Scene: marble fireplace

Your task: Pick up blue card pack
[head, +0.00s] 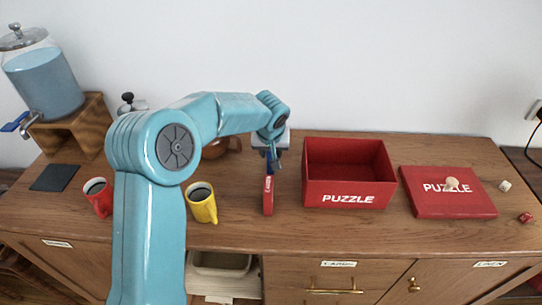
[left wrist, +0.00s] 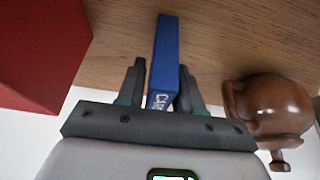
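The blue card pack (left wrist: 164,52) lies between the two fingers of my left gripper (left wrist: 161,72) in the left wrist view, its lettered narrow edge towards the palm. A narrow gap shows on the left of the pack; the right finger is very close to it or touching. In the head view, my left gripper (head: 273,150) is over the back of the cabinet top, just behind a red card pack (head: 268,196). Only a little of the blue pack (head: 277,163) shows below the gripper there. My right gripper is not in view.
An open red puzzle box (head: 350,182) stands right of the gripper, its lid (head: 445,195) beyond. A brown round pot (left wrist: 268,106) is close beside the gripper. Yellow (head: 202,206) and red (head: 99,198) mugs stand left. The wall is close behind.

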